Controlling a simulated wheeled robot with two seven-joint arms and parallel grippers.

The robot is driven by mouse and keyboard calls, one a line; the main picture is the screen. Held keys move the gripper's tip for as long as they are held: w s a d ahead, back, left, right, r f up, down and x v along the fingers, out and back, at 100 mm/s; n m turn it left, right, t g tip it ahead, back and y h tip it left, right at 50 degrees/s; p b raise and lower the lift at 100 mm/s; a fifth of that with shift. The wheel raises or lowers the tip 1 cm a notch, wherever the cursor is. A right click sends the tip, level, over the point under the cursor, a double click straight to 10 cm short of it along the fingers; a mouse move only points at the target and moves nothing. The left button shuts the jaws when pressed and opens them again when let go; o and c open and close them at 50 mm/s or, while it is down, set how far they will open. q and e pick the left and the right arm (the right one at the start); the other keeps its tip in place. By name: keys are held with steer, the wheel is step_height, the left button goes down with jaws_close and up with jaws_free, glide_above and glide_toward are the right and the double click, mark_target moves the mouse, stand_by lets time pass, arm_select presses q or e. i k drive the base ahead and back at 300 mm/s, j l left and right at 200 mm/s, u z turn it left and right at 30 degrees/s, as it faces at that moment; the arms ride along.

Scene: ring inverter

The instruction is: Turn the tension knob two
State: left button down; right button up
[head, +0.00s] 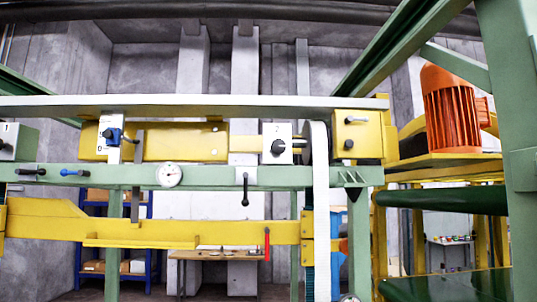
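A black round knob (278,146) sits on a white plate with small dark markings, right of the middle of the yellow beam. Another dark knob (3,144) shows at the far left edge on a grey-green box (18,141), partly cut off by the frame. A blue knob or lever (113,135) sits on a white marked plate further left. Neither of my grippers is in view.
A white dial gauge (170,175) and a black hanging lever (245,189) are on the green rail (215,176). A red-handled lever (267,243) is lower. A pale vertical belt (320,210) runs right of the knob. An orange motor (451,110) stands at right.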

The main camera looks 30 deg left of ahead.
mark_target(277, 146)
steer(key=i+u, duration=0.35)
steer(key=i+l+u, duration=0.2)
steer(key=u, duration=0.15)
steer(key=i+l, duration=0.05)
steer(key=i, duration=0.05)
